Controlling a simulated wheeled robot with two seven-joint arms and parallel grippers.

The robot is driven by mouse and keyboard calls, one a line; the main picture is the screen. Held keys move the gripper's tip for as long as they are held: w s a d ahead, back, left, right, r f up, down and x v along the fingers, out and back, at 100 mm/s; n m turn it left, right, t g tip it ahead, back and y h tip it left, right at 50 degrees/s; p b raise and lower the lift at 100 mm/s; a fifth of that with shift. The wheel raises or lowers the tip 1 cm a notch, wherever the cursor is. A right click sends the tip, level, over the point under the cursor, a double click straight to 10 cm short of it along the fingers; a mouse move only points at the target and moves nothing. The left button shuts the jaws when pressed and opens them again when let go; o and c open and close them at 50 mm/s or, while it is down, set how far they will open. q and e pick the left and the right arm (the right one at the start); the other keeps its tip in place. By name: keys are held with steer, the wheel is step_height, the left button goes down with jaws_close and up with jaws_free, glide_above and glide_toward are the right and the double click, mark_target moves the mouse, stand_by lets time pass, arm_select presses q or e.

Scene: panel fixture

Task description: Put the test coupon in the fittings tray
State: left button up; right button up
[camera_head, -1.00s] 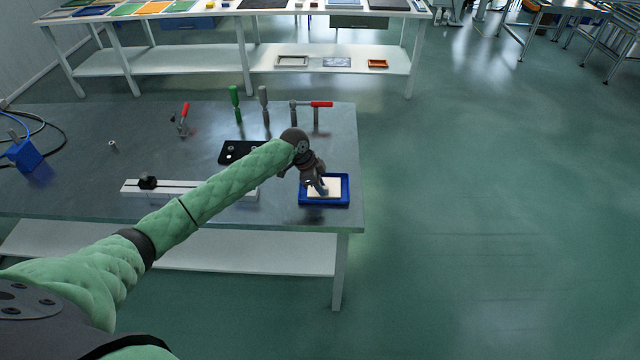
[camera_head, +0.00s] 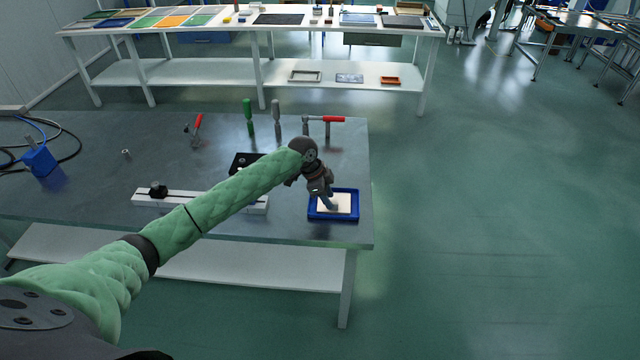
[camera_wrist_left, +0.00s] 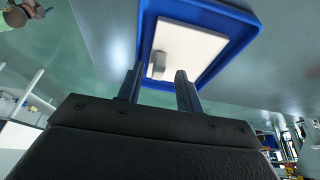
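The fittings tray, a blue tray (camera_head: 333,218) with a pale inner floor (camera_head: 345,203), lies at the table's front right corner. It also shows in the left wrist view (camera_wrist_left: 235,20). A small grey block, seemingly the test coupon (camera_wrist_left: 158,64), appears on the pale floor near the tray's edge in the left wrist view. My left gripper (camera_wrist_left: 159,72) is over the tray. Its two fingers are apart, with the block seen in the gap beyond the tips; I see no finger touching it. In the head view the block cannot be told from the fingertips.
A white rail (camera_head: 180,200) with a black knob and a black plate (camera_head: 243,160) lie left of the tray. A blue box (camera_head: 40,161) with a cable is at far left.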

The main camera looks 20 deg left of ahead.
arm_select(q)
steer(key=b+v, duration=0.2)
steer(key=v, duration=0.8)
steer(key=shift+b, duration=0.35)
arm_select(e)
steer(key=w+a+r, duration=0.2)
steer(key=w+r, duration=0.1)
steer(key=r, duration=0.2)
steer(key=shift+a+r, duration=0.2)
steer(key=shift+r, duration=0.15)
